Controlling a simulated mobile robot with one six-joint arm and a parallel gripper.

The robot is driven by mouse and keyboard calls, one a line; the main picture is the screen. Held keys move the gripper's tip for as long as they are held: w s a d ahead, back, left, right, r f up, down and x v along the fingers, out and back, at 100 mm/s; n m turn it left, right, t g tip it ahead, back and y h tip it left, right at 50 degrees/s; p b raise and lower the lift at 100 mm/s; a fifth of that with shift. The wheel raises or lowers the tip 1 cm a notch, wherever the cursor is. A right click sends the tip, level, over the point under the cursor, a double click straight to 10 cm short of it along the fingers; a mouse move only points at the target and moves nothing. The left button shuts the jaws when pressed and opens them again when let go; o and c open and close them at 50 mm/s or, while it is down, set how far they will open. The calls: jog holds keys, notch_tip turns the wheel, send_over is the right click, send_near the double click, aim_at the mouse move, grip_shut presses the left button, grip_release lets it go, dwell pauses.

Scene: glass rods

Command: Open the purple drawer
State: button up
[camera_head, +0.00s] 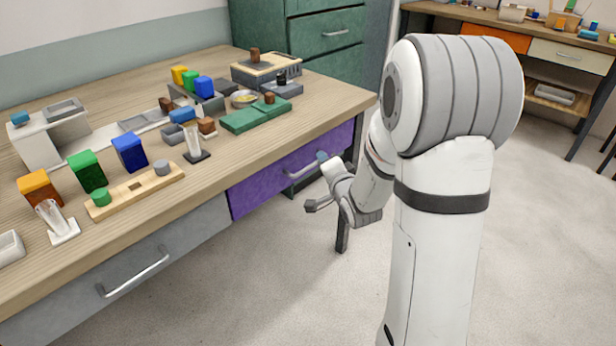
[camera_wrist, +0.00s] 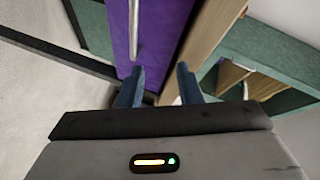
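The purple drawer (camera_head: 262,189) is in the table's front, right of a grey drawer, and looks flush with it. Its silver bar handle (camera_head: 300,168) is partly hidden by my gripper (camera_head: 322,158), which is at the handle's right end. In the wrist view the purple front (camera_wrist: 165,25) fills the top middle, with the handle (camera_wrist: 135,30) running down toward the left finger. My gripper (camera_wrist: 159,86) has its two blue fingers apart with nothing seen between them. The handle lines up with the left finger, not the gap; whether they touch I cannot tell.
The wooden tabletop (camera_head: 235,150) holds several coloured blocks, trays and glass rods in stands. The grey drawer (camera_head: 190,235) has its own handle. A green cabinet (camera_head: 325,32) stands behind the table. The floor (camera_head: 270,285) in front is clear.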

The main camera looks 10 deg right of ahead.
aim_at(311, 165)
notch_tip(311, 165, down, 8)
jog(key=m+t+y+b, duration=0.2)
jog(key=m+t+b, duration=0.2)
jog(key=b, duration=0.1)
jog(key=shift+a+b+x, duration=0.15)
jog(key=shift+x, duration=2)
jog(key=shift+a+b+x, duration=0.15)
jog(key=shift+x, duration=2.05)
jog(key=shift+s+r, duration=0.1)
jog(key=shift+r, duration=0.1)
grip_shut()
